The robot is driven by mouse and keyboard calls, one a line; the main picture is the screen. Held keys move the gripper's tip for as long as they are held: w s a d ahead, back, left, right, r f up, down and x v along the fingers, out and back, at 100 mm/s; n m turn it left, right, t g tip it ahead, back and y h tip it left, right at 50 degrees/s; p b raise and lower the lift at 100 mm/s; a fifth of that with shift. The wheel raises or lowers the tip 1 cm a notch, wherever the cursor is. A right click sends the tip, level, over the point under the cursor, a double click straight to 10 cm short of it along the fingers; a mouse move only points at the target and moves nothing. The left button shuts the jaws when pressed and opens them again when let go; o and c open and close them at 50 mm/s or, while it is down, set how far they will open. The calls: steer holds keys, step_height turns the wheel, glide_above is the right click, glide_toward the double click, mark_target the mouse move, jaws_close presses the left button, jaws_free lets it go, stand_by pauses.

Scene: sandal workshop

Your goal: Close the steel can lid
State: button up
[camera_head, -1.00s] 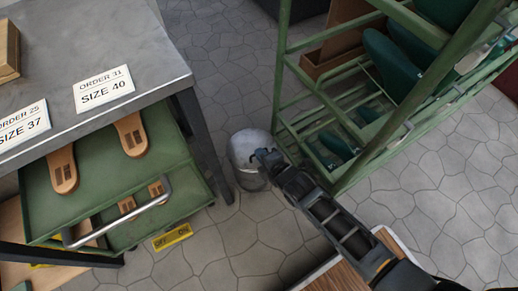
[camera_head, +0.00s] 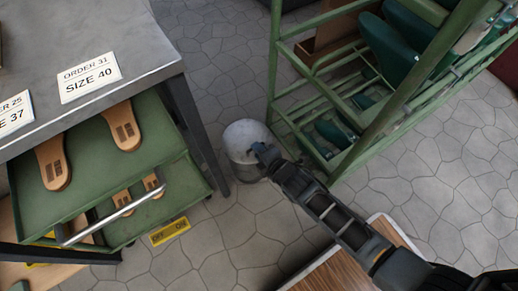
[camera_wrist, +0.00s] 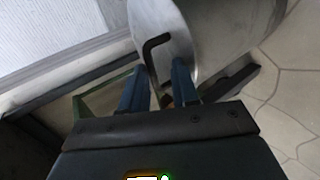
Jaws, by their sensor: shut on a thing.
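The steel can (camera_head: 243,173) stands on the floor between the workbench and the green rack. Its round grey lid (camera_head: 240,132) is at its top; whether a gap is left between rim and lid cannot be told. My gripper (camera_head: 263,152) is at the lid's right side. In the wrist view, the blue fingers of my gripper (camera_wrist: 158,88) are on either side of the bent black handle (camera_wrist: 155,42) on the lid (camera_wrist: 142,18), and are shut on it. The can's curved wall (camera_wrist: 225,22) shows beyond the lid at the right.
The grey workbench (camera_head: 110,32) is at the left, with an open green drawer (camera_head: 88,150) holding sandal soles. Its leg (camera_head: 200,135) is close to the can. The green rack (camera_head: 273,60) with green shoe forms is at the right. Floor in front of the can is clear.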

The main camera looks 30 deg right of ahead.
steer(key=shift+o, duration=0.2)
steer(key=p+v, duration=0.3)
steer(key=v, duration=0.4)
steer(key=shift+s, duration=0.35)
steer(key=shift+r, duration=0.2)
steer(key=s+r+m+t, duration=0.3)
steer(key=s+r+m, duration=1.1)
steer(key=s+r, duration=1)
step_height(320, 180, up, 32)
steer(key=s+m+p, duration=0.1)
steer(key=m+p, duration=0.2)
steer(key=p, duration=1.9)
steer(key=shift+f+m, duration=0.2)
steer(key=shift+m, duration=0.2)
steer(key=shift+d, duration=0.1)
